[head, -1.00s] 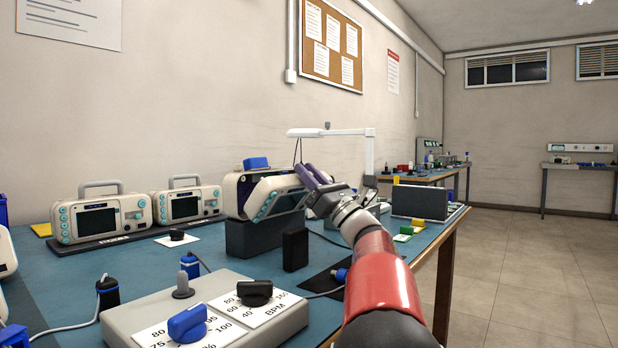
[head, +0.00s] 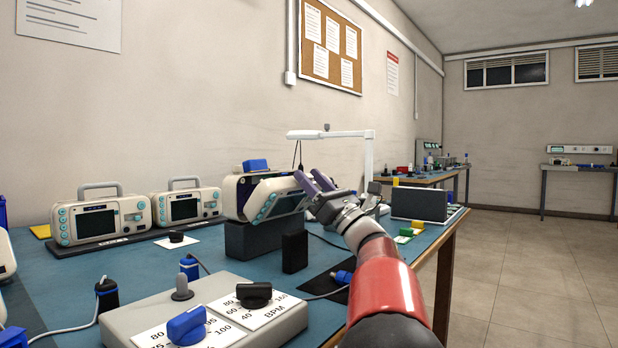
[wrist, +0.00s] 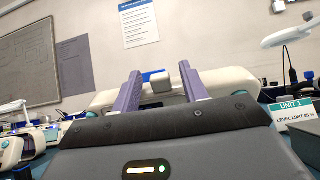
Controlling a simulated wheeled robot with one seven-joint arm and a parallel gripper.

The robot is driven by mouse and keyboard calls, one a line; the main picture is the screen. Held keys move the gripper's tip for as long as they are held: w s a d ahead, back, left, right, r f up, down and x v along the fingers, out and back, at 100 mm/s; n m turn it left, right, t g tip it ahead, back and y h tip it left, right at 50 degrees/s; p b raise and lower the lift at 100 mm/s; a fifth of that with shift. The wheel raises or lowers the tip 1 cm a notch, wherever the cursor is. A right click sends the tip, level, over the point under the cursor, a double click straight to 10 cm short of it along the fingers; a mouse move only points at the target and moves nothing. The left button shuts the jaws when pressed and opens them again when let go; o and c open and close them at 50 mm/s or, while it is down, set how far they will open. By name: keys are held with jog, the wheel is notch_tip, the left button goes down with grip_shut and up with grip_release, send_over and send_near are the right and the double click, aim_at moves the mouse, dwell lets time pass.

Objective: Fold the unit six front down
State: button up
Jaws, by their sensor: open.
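The monitor with its front tilted out from the housing (head: 229,196), likely unit six, sits on a dark block in the head view. Its front panel (head: 272,203), with teal buttons and a dark screen, leans outward at the top. My gripper (head: 311,181) is at the right of this panel's upper edge, with purple fingers spread. Whether the fingers touch the panel is unclear. No unit number is legible on this monitor.
Two upright monitors (head: 100,219) (head: 187,206) stand to the left. A control box with knobs (head: 232,322) is in front, and a small black block (head: 295,251) stands near the dark support block (head: 252,241). A white lamp (head: 369,160) rises behind my gripper.

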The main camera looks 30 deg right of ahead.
jog(key=s+d, duration=0.4)
jog(key=s, duration=0.7)
jog(key=shift+s+p, duration=0.15)
jog(key=shift+p, duration=0.15)
